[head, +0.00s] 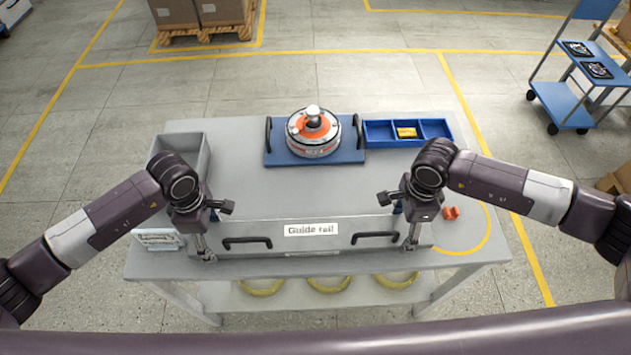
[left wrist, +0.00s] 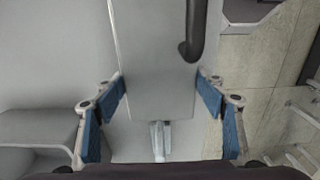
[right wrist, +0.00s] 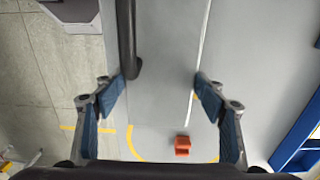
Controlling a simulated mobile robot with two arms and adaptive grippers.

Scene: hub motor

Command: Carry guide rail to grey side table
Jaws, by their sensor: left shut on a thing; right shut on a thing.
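The guide rail (head: 288,209) is a long grey box with a white "Guide rail" label and two black handles on its front. It lies level along the front of the grey workbench (head: 463,260); I cannot tell whether it touches the top. My left gripper (head: 206,252) is shut on its left end, and the blue-padded fingers straddle the rail in the left wrist view (left wrist: 155,60). My right gripper (head: 409,243) is shut on its right end, and the rail also shows in the right wrist view (right wrist: 165,60). No grey side table can be made out for certain.
Behind the rail are a blue tray (head: 271,156) with an orange-and-white hub motor (head: 314,135), a blue divided bin (head: 376,141) and a grey bin (head: 196,146). An orange block (head: 451,213) lies right of the rail. A blue cart (head: 566,104) stands far right; open floor surrounds the bench.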

